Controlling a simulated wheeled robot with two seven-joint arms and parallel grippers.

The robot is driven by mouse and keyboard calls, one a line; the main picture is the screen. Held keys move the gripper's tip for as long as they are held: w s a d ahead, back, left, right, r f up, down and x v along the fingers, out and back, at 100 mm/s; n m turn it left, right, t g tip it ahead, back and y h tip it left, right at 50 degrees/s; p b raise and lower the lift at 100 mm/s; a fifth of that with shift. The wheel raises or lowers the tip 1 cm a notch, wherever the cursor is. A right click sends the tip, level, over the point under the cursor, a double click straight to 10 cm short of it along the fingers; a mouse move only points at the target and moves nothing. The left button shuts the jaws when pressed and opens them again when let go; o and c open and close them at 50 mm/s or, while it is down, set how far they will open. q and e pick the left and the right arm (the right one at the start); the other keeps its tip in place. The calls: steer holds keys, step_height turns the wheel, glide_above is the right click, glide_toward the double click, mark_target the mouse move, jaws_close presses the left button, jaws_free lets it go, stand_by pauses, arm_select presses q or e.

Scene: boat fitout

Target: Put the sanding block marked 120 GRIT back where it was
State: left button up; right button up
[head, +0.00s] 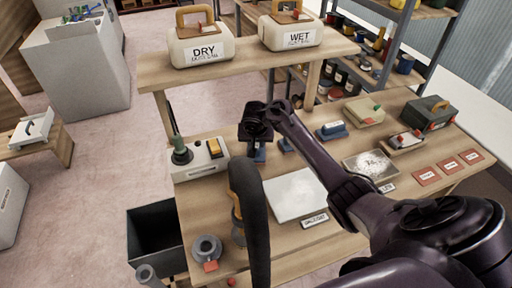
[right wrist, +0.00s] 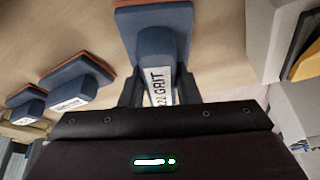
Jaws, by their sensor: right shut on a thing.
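A blue sanding block with an orange-brown base (right wrist: 155,20) is between the fingers of my right gripper (right wrist: 160,92). Its white label shows GRIT; the number is partly cut off and looks like it starts with 22, so I cannot confirm 120. In the head view my right gripper (head: 257,135) is over the bench's back part, shut on this block (head: 259,155). I cannot tell whether the block touches the bench. Two more blue blocks stand to its right, one close by (head: 286,145) and one farther (head: 331,131); their labels are unreadable. My left gripper is not visible.
A switch box with a green-topped knob (head: 197,158) stands left of the gripper. A white sheet (head: 297,195) lies in front. A raised shelf (head: 230,64) with DRY and WET containers is behind. A dark curved hose-like shape (head: 250,215) rises at the front.

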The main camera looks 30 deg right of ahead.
steer(key=shift+w+f, duration=0.1)
steer(key=shift+f, duration=0.85)
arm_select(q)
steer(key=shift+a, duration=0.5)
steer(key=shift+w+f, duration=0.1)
arm_select(e)
steer(key=shift+f, duration=0.15)
steer(key=o, duration=0.9)
steer(key=shift+a+r, duration=0.15)
steer(key=shift+r, duration=0.25)
steer(key=p+v, duration=0.1)
steer(key=v, duration=0.9)
steer(key=shift+r+p, duration=0.3)
steer(key=shift+p, duration=0.1)
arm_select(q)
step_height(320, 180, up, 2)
arm_select(e)
steer(key=shift+s+r, duration=0.35)
